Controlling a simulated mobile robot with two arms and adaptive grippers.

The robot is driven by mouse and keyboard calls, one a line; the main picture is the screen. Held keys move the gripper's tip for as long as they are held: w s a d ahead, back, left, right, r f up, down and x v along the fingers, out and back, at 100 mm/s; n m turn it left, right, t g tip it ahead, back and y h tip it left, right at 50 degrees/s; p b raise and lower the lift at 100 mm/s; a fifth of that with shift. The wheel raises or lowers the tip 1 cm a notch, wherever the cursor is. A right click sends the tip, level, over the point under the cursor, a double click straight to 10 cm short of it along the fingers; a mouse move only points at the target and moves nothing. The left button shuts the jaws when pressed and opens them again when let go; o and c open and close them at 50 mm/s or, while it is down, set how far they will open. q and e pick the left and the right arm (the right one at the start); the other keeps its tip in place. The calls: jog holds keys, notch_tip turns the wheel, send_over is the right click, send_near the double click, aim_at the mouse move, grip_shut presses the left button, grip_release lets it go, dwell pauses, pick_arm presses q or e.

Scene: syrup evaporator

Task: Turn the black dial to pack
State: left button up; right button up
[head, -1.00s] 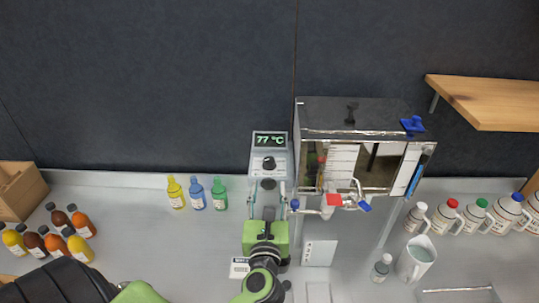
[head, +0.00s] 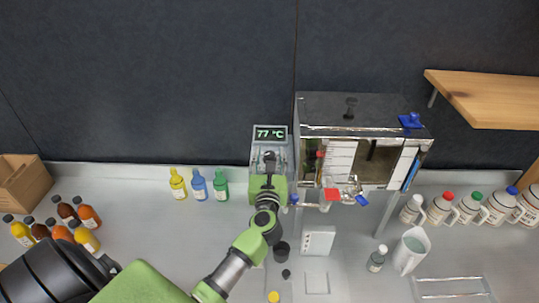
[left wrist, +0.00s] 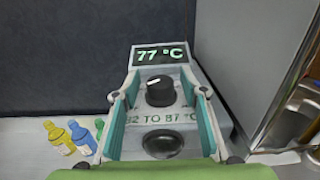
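The black dial (left wrist: 160,91) sits on a grey control unit below a lit display (left wrist: 161,54) reading 77 °C. A white mark on the dial's top points to the upper left in the left wrist view. My left gripper (left wrist: 160,82) is open, its teal-padded fingers on either side of the dial with gaps showing. Whether it is low enough to reach around the dial is hard to tell. In the head view, my left gripper (head: 268,163) is over the unit and largely covers the dial. The display also shows there (head: 270,133). My right gripper is not in view.
The metal evaporator box (head: 345,110) stands close to the right of the control unit, with red and blue valve handles. Yellow, blue and green bottles (head: 198,186) stand to the left. A jug (head: 411,250) and several white jugs are further right. Printed panel text reads "82 TO 87 °C".

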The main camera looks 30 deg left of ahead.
pick_arm(q)
jog(key=shift+c, duration=1.2)
jog(key=c, duration=0.9)
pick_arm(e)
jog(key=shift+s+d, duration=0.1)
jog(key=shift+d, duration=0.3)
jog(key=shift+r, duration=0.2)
